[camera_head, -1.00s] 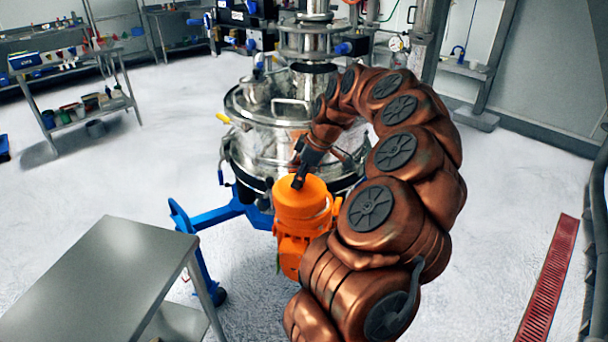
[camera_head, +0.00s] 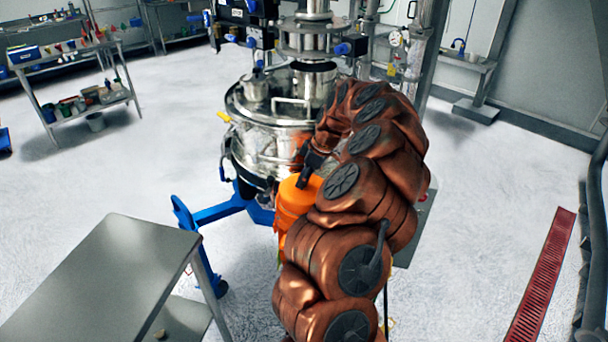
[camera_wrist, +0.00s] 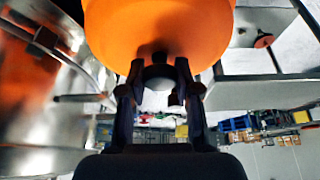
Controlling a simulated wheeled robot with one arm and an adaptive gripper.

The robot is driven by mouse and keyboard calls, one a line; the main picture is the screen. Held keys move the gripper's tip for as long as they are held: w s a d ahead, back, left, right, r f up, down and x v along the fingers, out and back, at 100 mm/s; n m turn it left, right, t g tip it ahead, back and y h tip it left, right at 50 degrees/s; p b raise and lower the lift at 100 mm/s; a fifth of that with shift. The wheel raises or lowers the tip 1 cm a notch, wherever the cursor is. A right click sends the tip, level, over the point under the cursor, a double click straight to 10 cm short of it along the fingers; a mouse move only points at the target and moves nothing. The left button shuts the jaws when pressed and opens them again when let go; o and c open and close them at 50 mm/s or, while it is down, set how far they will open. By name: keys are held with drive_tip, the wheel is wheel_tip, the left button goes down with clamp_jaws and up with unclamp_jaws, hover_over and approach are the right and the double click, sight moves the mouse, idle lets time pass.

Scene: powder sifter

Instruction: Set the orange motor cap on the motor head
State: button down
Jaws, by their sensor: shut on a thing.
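The orange motor cap (camera_head: 296,196) is in the middle of the head view, on or just above the orange motor head (camera_head: 283,238), which my arm mostly hides. I cannot tell whether the two touch. My gripper (camera_head: 306,178) reaches the cap's upper side from the right and is shut on it. In the wrist view the cap (camera_wrist: 160,28) fills the top middle. The two dark fingers of my gripper (camera_wrist: 158,72) meet its edge, with a dark rounded part between them. The joint between cap and motor head is hidden there.
The steel sifter vessel (camera_head: 268,132) stands close behind, on a blue wheeled frame (camera_head: 222,211). A grey steel table (camera_head: 105,280) is at the front left. A shelf cart (camera_head: 80,82) stands farther back left. The floor between them is clear.

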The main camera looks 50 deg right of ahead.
drive_tip(key=shift+f+b, duration=0.65)
drive_tip(key=shift+b, duration=0.25)
drive_tip(key=c, duration=0.8)
unclamp_jaws()
drive_tip(key=shift+r, duration=0.1)
drive_tip(key=shift+r+p, duration=0.7)
drive_tip(key=shift+p, duration=0.3)
drive_tip(key=shift+s+d+r+b, duration=0.1)
drive_tip(key=shift+b, duration=0.3)
drive_tip(key=b+v, duration=0.3)
drive_tip(key=v, duration=0.8)
drive_tip(key=shift+r+b, duration=0.25)
drive_tip(key=shift+b, duration=0.1)
